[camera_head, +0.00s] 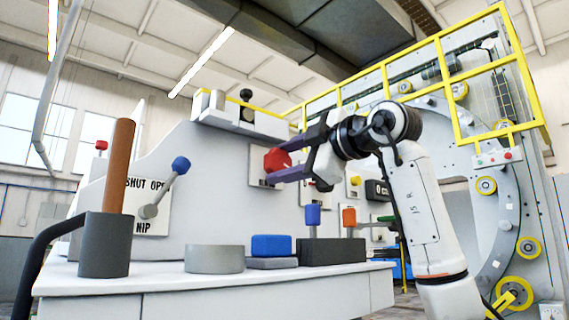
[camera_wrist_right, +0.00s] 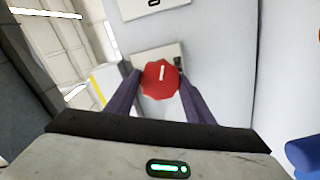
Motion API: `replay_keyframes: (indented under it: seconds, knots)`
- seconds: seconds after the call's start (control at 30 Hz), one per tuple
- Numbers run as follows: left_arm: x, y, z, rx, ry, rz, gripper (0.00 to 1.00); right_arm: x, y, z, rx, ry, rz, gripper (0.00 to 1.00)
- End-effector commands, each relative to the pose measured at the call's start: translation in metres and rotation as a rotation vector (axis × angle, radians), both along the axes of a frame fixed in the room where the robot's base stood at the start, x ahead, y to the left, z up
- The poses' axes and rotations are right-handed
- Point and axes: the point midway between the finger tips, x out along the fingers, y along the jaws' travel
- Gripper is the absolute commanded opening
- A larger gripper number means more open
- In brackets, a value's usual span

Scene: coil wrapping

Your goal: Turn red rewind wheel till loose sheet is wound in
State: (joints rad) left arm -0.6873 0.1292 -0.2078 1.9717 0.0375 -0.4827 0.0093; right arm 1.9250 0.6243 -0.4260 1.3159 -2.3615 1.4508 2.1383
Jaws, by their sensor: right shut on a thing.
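The red rewind wheel (camera_head: 277,160) is mounted on a light plate on the side of the grey machine. It shows as a red faceted knob with a white mark in the right wrist view (camera_wrist_right: 160,80). My right gripper (camera_head: 292,160) reaches it from the right, with its two dark purple fingers on either side of the wheel. In the right wrist view the fingers (camera_wrist_right: 160,92) are shut on the wheel. My left gripper is not in view. The loose sheet cannot be made out in either view.
A counter (camera_head: 220,283) in front carries a brown rod in a grey holder (camera_head: 105,245), a grey disc (camera_head: 213,259), a blue block (camera_head: 271,245) and a dark block with blue and orange-topped posts (camera_head: 331,251). A blue-knobbed lever (camera_head: 165,187) stands left. Yellow railing (camera_head: 455,75) rises behind my right arm.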

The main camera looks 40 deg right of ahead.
Motion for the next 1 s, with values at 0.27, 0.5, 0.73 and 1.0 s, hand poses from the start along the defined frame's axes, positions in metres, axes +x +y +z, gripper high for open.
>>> replay_keyframes:
  seconds: [0.27,0.5,0.73,1.0]
  knots:
    - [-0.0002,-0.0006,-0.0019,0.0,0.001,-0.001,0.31,-0.0003,-0.0005,-0.0002,0.103,0.008,-0.001,0.26]
    - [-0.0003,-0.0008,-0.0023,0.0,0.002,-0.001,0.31,-0.0002,-0.0006,-0.0002,0.128,0.011,0.0,0.26]
    - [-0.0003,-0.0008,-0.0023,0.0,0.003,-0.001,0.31,-0.0001,-0.0006,-0.0005,0.127,0.012,-0.001,0.26]
    - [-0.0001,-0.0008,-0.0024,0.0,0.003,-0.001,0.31,0.0,-0.0004,-0.0004,0.127,0.011,0.0,0.67]
